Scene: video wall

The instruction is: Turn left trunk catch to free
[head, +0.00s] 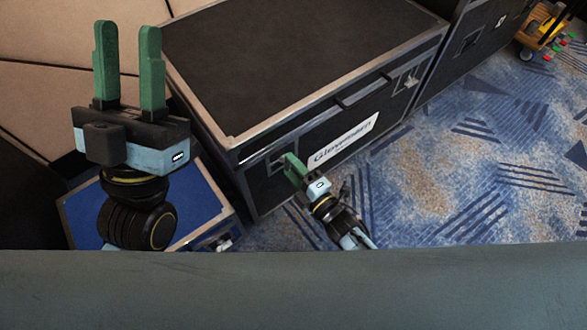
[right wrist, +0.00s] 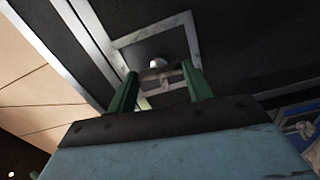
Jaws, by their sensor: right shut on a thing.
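The black trunk (head: 290,60) with silver edges stands in the middle of the head view, a white label on its front. Its left catch (head: 277,161) sits in a metal-framed recess at the front's left end, partly hidden by my right gripper (head: 291,161). In the right wrist view the catch (right wrist: 160,66) shows as a small metal piece between the green fingertips of my right gripper (right wrist: 160,74), which is shut on it. The catch's exact angle is hard to tell. My left gripper (head: 127,32) is raised at the left, fingers apart and empty.
The trunk's right catch (head: 409,82) is at the far end of the front. A blue case (head: 195,205) lies low at the left, near the trunk. Another black case (head: 475,40) stands beyond.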

